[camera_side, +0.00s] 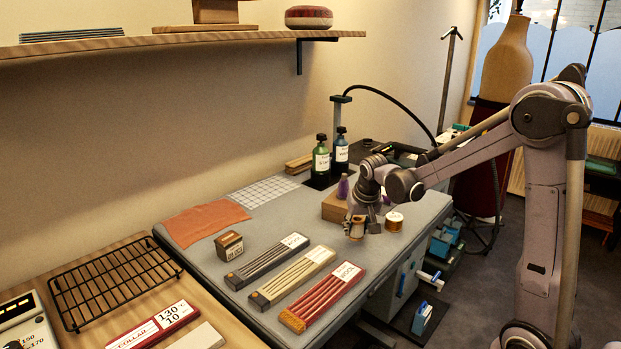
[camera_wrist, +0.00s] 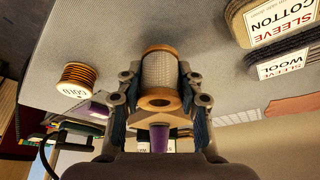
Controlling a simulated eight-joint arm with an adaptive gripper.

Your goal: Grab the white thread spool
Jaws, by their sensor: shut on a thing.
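The white thread spool (camera_wrist: 160,72), with wooden end flanges, sits between the two fingers of my gripper (camera_wrist: 157,82) in the wrist view. The fingers press on it from both sides. In the side view my gripper (camera_side: 360,218) is low over the grey table pad, and the spool (camera_side: 356,230) shows under it, partly covered by the fingers. I cannot tell whether the spool touches the pad. A gold thread spool (camera_side: 394,222) stands just to the right of it; it also shows at the left in the wrist view (camera_wrist: 76,78).
A wooden block (camera_side: 335,207) and a small purple item (camera_side: 343,187) stand close behind my gripper. Red (camera_side: 322,297), cream (camera_side: 292,277) and dark (camera_side: 267,260) long packs lie in front. Two bottles (camera_side: 321,160) stand at the back. The pad's right edge is near.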

